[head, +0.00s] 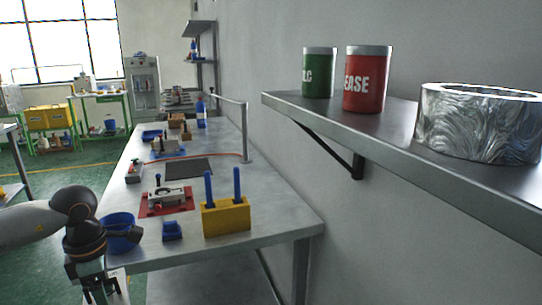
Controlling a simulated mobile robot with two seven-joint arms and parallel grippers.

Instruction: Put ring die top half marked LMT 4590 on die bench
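The bench (270,220) is a long grey metal table along the wall. On it a red mat (182,208) carries a small metal die-like piece (163,196) with a dark round part and an upright pin. I cannot read any LMT 4590 marking, so I cannot tell which piece is the ring die top half. My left gripper (98,292) hangs low at the bench's front left, pointing down. Its fingertips are dark and partly cut off by the lower edge. I cannot tell whether it is open. My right gripper is not in view.
A blue bowl (122,238), a small blue block (172,231) and a yellow holder (226,217) with blue rods stand near the front. A dark mat (188,167) lies behind. The wall shelf (400,145) juts out at right, bearing a green tin, red tin and metal ring.

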